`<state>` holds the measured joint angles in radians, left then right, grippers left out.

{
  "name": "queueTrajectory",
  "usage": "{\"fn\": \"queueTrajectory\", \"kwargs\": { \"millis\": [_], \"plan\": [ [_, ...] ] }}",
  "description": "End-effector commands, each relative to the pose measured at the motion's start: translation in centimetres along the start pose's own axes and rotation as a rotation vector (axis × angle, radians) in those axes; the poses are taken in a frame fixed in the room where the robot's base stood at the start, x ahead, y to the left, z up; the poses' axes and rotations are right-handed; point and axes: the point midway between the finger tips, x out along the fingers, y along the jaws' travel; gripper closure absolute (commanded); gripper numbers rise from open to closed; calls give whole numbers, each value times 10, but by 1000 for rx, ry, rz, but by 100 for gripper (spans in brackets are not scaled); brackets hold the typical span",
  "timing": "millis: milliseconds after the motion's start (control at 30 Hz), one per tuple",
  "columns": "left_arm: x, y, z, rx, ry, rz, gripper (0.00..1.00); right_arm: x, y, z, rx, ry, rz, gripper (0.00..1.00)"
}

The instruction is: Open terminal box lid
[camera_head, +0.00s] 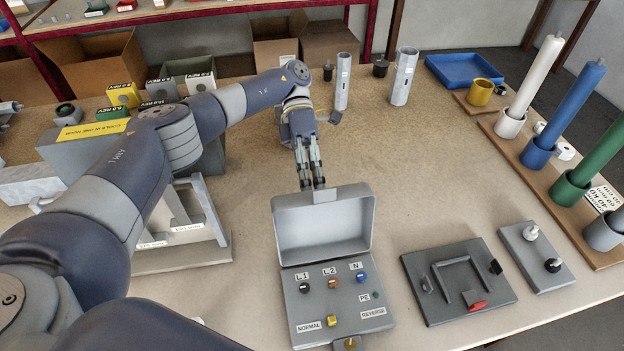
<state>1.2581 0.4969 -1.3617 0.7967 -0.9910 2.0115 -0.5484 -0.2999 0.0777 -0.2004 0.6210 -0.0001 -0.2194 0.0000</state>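The grey terminal box (336,295) stands at the front middle of the table. Its lid (322,230) is raised and leans back, so the terminals marked L1, L2, N and PE show. A small tab (327,194) sticks up from the lid's upper edge. My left gripper (313,186) points down just behind that edge, with its fingertips at or beside the tab. Its fingers are close together; I cannot tell whether they grip or touch the tab. My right gripper is not in view.
A dark plate with a red-tipped lever (440,310) and a small grey plate with two knobs (531,285) lie right of the box. A rack with coloured tubes (505,145) stands at the right edge. Two grey cylinders (403,78) stand behind. Table between is clear.

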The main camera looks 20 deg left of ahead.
Motion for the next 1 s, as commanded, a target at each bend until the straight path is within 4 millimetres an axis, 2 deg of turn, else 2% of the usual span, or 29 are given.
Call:
{"fn": "queueTrajectory", "kwargs": {
  "millis": [33,100,233,700,1000],
  "plan": [
    [19,7,1,-1,27,-18,100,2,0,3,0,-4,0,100],
    [19,7,1,-1,28,-18,100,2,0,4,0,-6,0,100],
    [19,7,1,-2,28,-18,72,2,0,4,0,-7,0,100],
    [15,5,0,-4,22,-17,72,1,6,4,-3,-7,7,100],
    [13,4,0,-5,20,-16,72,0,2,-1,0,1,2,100]
  ]
}}
